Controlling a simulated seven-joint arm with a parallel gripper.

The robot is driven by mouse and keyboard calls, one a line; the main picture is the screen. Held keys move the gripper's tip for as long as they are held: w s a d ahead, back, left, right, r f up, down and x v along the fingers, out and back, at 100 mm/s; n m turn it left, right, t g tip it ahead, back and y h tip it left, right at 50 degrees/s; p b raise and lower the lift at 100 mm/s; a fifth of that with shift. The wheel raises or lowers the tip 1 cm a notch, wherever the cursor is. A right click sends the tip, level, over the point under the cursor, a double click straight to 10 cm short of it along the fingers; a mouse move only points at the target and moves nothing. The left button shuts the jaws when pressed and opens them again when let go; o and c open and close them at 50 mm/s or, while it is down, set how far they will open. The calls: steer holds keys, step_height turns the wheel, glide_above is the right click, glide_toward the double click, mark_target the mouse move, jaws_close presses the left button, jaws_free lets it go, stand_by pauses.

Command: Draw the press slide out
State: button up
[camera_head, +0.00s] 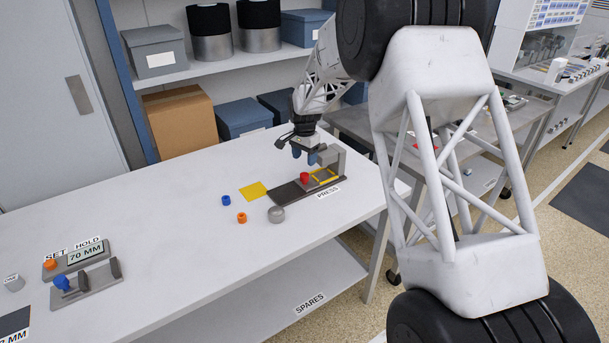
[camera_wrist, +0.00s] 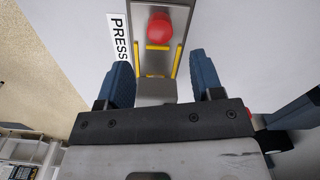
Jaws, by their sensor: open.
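The press (camera_head: 335,160) stands near the right end of the white bench, beside its PRESS label. Its dark base plate (camera_head: 285,195) runs left. A red knob (camera_head: 304,177) sits on the press next to yellow edge strips (camera_head: 323,177). In the wrist view my gripper (camera_wrist: 160,68) is open and empty, with a grey block of the press (camera_wrist: 155,90) showing below and between the fingers. I see no contact.
A yellow square (camera_head: 254,191), a blue piece (camera_head: 226,201), an orange piece (camera_head: 242,217) and a grey round piece (camera_head: 276,214) lie left of the press. A 70 MM gauge fixture (camera_head: 85,270) stands at front left. The middle of the bench is clear. Shelving stands behind.

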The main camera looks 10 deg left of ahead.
mark_target(305, 174)
stand_by(0.3)
steer(key=shift+f, duration=3.85)
steer(key=shift+c, duration=0.3)
